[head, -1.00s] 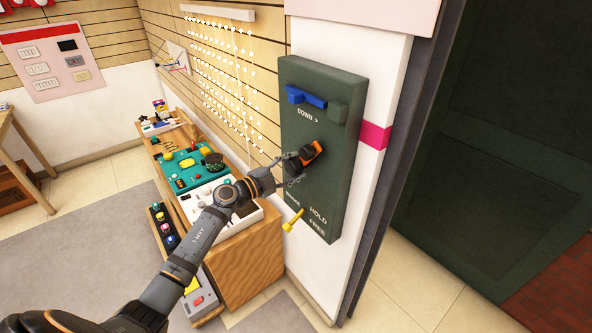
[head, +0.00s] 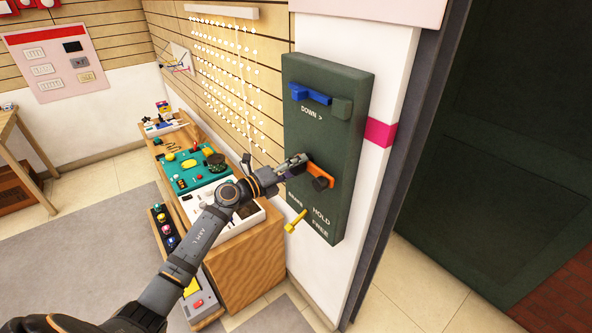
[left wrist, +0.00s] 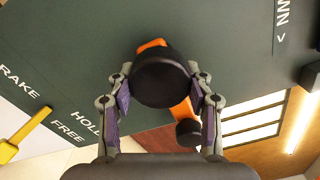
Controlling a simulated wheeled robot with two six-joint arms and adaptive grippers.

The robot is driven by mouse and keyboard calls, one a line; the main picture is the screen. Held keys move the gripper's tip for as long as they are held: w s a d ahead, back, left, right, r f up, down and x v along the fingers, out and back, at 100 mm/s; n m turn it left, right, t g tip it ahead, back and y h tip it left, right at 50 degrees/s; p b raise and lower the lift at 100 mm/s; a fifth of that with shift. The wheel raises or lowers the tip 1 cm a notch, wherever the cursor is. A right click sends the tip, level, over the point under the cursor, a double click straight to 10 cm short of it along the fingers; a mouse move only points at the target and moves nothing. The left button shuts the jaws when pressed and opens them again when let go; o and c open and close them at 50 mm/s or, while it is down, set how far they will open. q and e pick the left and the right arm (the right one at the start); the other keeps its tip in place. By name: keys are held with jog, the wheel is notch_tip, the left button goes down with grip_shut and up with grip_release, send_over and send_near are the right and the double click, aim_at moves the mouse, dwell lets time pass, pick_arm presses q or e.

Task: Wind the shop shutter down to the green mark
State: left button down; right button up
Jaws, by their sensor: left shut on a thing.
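An orange crank (head: 318,173) with black round parts sits on the dark green winder panel (head: 345,150) marked DOWN. It also shows in the left wrist view (left wrist: 183,112). My left gripper (head: 301,163) is at the crank's upper left end. In the left wrist view, my left gripper (left wrist: 160,88) has its fingers on both sides of a large black knob (left wrist: 160,80) and is shut on it. A smaller black round part (left wrist: 188,132) is at the crank's other end. A yellow brake lever (head: 295,221) is below, by HOLD and FREE. My right gripper and any green mark are not in view.
A pink band (head: 381,133) crosses the white pillar. A cluttered wooden cabinet (head: 245,270) stands left of the panel. A dark green surface (head: 490,150) fills the right side.

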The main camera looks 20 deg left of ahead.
pick_arm(q)
jog(key=m+b, duration=0.1)
jog(key=m, duration=0.2)
jog(key=m+b, duration=0.1)
jog(key=m, duration=0.1)
jog(key=shift+f+b, duration=0.25)
jog(key=shift+b, duration=0.1)
jog(key=shift+m+b, duration=0.5)
jog(key=shift+m, duration=0.4)
jog(key=shift+r, duration=0.1)
jog(key=c, duration=0.5)
grip_release()
